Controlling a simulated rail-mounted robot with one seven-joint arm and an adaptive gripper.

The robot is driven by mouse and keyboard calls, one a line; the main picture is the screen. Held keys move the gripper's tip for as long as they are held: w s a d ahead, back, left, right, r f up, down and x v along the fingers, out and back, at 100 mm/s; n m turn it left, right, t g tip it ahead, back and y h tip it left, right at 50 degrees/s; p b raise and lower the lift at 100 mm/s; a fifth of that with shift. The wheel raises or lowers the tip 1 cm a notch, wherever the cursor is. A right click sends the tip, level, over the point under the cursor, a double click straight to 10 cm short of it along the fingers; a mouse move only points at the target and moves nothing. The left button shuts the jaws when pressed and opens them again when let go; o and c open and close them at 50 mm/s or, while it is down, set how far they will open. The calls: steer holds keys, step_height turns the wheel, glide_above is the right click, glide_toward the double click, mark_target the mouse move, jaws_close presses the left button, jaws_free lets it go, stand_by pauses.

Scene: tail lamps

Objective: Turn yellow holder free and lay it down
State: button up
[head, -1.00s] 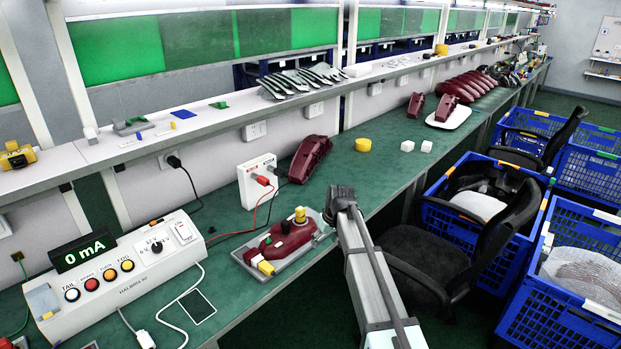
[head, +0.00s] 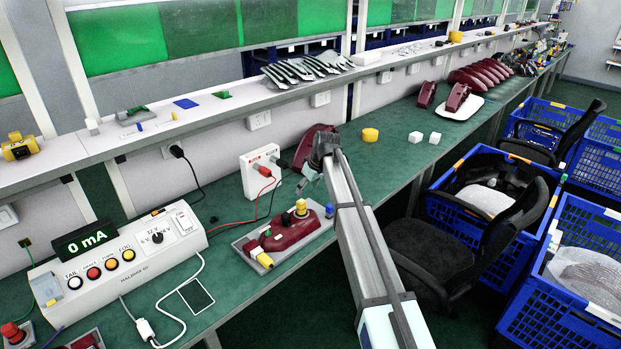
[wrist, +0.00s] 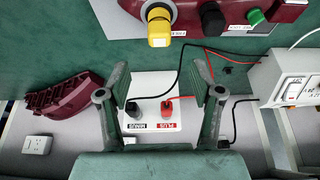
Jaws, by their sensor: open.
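The yellow holder (head: 301,206) stands upright in the maroon tail lamp (head: 285,235), which lies on a grey tray (head: 310,240) on the bench. In the wrist view the yellow holder (wrist: 159,28) shows at the top, seated in the lamp, with a black holder (wrist: 212,20) and a green one (wrist: 255,17) in line beside it. My gripper (head: 308,184) is above the bench, higher than the yellow holder and apart from it. In the wrist view its fingers (wrist: 160,78) are spread wide with nothing between them.
A white terminal box (head: 260,172) with red and black leads stands behind the lamp, and a loose maroon lamp (head: 313,147) lies near it. The tester (head: 120,262) reads 0 mA at left. A yellow roll (head: 370,135) and white cubes lie farther right.

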mark_target(301, 201)
steer(key=p+x, duration=0.2)
steer(key=x, duration=0.9)
steer(key=shift+w+f+p, duration=0.15)
steer(key=shift+f+p, duration=0.2)
